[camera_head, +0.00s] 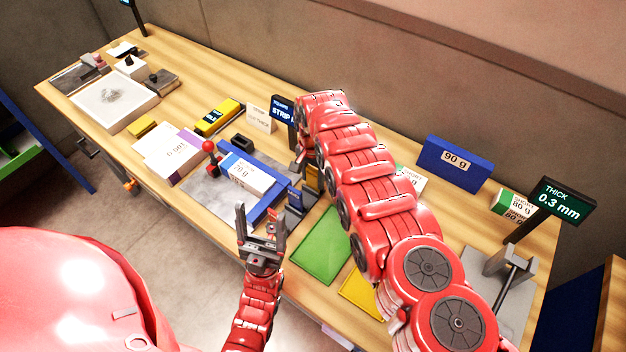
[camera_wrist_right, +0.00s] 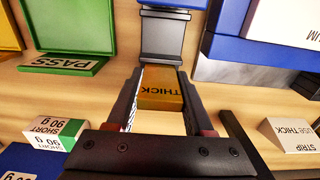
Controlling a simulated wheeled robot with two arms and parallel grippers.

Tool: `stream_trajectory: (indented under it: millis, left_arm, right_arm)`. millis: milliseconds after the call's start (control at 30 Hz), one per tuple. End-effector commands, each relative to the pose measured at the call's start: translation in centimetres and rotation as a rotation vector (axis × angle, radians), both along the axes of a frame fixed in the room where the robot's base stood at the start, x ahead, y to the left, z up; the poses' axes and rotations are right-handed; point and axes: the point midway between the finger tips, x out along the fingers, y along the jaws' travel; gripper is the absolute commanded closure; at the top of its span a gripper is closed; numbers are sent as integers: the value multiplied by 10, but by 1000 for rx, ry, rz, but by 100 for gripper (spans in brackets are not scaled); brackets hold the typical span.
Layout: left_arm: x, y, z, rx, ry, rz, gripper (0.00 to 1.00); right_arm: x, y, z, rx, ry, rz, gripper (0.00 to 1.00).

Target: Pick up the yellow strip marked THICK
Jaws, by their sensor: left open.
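The yellow strip marked THICK (camera_wrist_right: 161,88) lies between the two fingers of my right gripper (camera_wrist_right: 161,75) in the right wrist view. The fingers flank its sides closely; I cannot tell whether they press on it. In the head view part of an orange-yellow block (camera_head: 313,178) shows below my right gripper (camera_head: 303,160), beside the blue and grey stand (camera_head: 294,207); my right arm hides much of this area. My left gripper (camera_head: 261,222) is open and empty, fingers up, near the table's front edge.
A blue frame (camera_head: 270,203) with a white ream (camera_head: 240,174) stands left of the strip. A green tray (camera_head: 322,247) marked PASS (camera_wrist_right: 60,62) is close by. A STRIP sign (camera_head: 284,113) stands behind. A THICK 0.3 mm display (camera_head: 562,202) is at the right.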

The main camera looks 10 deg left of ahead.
Motion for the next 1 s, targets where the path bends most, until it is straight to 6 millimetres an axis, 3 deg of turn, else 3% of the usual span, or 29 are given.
stream_trajectory:
  millis: [33,233,667,1000]
  left_arm:
    - [0,0,0,0,0,0,27]
    - [0,0,0,0,0,0,27]
    - [0,0,-2,0,0,0,27]
    - [0,0,-13,0,0,0,27]
  right_arm:
    - [0,0,0,0,0,0,63]
    - [0,0,0,0,0,0,99]
    - [1,0,3,1,-1,0,100]
    - [0,0,25,-1,0,0,100]
